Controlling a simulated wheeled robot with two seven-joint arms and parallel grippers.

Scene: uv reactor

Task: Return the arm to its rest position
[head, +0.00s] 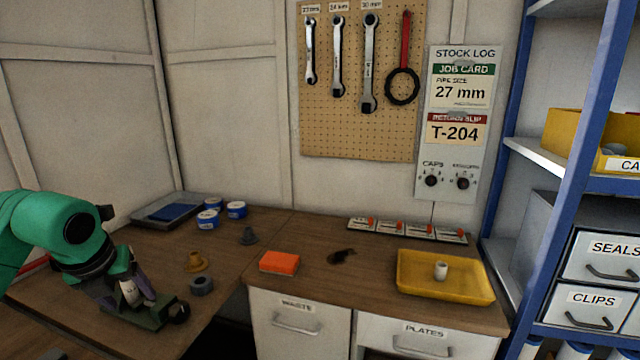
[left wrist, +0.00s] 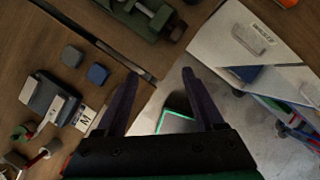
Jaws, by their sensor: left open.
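My left arm (head: 70,235) is green and comes in from the left in the head view. Its left gripper (head: 140,292) hangs over the left part of the wooden bench, close above or beside a dark green clamp-like fixture (head: 152,316). In the left wrist view the two dark fingers of this gripper (left wrist: 158,76) are spread apart with nothing between them. The green fixture (left wrist: 146,16) shows beyond the fingertips there, apart from them. My right gripper is in neither view.
A blue-framed shelf (head: 578,180) stands right. The pegboard (head: 350,140) holds wrenches.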

